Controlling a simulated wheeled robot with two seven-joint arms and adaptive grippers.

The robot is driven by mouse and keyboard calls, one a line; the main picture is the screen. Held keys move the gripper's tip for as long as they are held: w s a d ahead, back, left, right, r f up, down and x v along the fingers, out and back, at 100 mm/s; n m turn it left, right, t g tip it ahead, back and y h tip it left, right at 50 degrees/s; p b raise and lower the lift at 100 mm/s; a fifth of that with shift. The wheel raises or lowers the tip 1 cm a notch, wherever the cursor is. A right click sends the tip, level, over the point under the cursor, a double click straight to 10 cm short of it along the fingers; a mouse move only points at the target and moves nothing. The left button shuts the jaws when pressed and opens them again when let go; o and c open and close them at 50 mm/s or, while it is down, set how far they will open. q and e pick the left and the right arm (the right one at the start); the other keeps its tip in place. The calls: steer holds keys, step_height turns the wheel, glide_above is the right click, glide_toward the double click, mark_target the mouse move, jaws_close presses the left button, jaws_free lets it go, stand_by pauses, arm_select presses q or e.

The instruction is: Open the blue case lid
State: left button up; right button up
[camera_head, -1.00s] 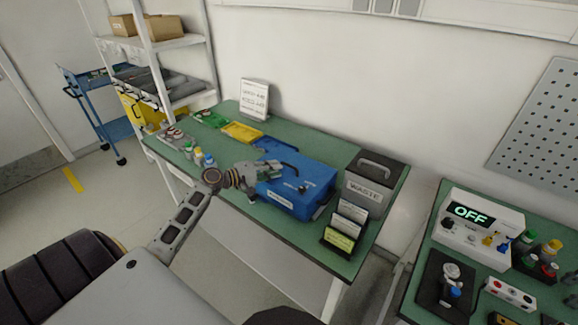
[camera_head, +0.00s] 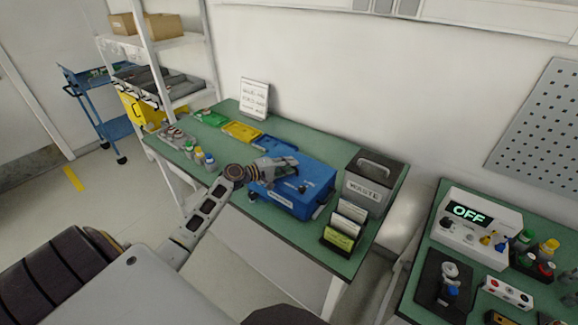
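The blue case (camera_head: 318,188) stands on the green table with its lid down. A small dark fitting shows on its top. My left gripper (camera_head: 294,168) reaches in from the left and is over the left part of the lid. It hides that part of the case. Its fingers are too small and overlapped to tell whether they are open or shut, or whether they touch the lid. My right gripper is not in view.
Yellow (camera_head: 241,131) and blue (camera_head: 272,142) trays lie behind left. Small bottles (camera_head: 198,155) stand left.

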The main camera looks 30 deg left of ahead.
arm_select(q)
jaws_close()
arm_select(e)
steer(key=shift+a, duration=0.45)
arm_select(q)
steer(key=shift+w, duration=0.1)
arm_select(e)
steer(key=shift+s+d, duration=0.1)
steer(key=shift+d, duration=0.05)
arm_select(q)
steer(key=shift+r, duration=0.2)
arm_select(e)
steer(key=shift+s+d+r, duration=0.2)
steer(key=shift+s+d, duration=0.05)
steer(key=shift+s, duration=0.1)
arm_select(q)
steer(key=shift+w+r+p, duration=0.1)
steer(key=shift+r+p, duration=0.1)
steer(key=shift+p, duration=0.1)
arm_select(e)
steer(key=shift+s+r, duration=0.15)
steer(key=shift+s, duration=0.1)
